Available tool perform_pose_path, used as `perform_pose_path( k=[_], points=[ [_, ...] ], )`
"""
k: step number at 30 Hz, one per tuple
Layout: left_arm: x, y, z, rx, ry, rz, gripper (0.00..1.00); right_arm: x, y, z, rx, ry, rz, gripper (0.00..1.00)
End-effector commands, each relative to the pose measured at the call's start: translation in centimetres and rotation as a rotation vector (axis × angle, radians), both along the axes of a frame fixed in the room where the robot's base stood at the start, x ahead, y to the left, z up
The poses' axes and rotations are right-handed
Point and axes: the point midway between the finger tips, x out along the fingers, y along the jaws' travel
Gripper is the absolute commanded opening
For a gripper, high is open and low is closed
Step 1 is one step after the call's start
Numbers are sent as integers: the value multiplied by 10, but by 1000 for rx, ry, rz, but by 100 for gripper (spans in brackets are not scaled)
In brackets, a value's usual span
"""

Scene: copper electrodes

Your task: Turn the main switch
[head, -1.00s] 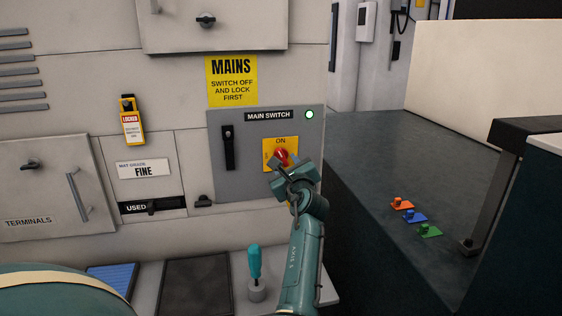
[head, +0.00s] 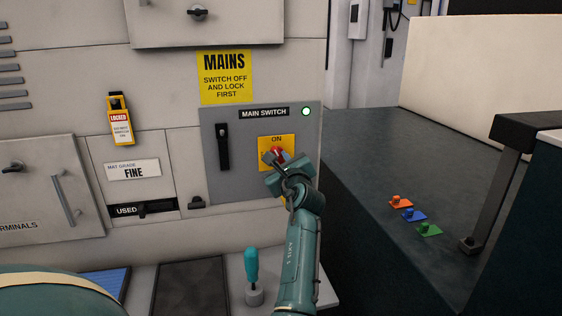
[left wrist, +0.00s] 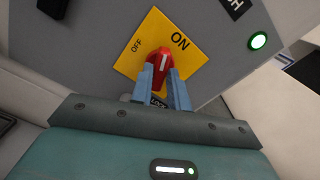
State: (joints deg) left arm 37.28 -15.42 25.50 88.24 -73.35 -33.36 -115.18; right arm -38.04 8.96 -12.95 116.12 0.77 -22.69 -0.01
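The red main switch knob (head: 277,151) sits on a yellow plate (head: 290,142) marked ON at the top, on the grey panel. In the left wrist view the knob (left wrist: 163,72) shows close up. Its white mark points up in the picture, between the words OFF and ON. My left gripper (head: 276,161) is at the knob. In the left wrist view its two blue-grey fingers (left wrist: 161,88) lie along either side of the knob and look shut on it. The lower part of the plate is hidden by the hand. My right gripper is not in view.
A green lamp (head: 306,112) glows beside the MAIN SWITCH label. A black handle (head: 222,147) is left of the knob. A yellow and red lock tag (head: 121,122) hangs further left. A teal-handled tool (head: 252,266) stands upright on the ledge below.

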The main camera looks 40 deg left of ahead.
Motion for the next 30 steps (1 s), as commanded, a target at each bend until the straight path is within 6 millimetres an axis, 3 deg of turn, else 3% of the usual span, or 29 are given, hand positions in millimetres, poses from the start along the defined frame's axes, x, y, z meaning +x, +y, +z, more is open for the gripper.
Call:
perform_pose_path(
  k=[6,19,30],
  points=[
    [0,0,0,0,0,0,0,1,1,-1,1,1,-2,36],
    [0,0,0,-35,-41,0,0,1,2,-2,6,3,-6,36],
    [0,1,0,-212,-249,1,0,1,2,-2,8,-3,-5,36]
  ],
)
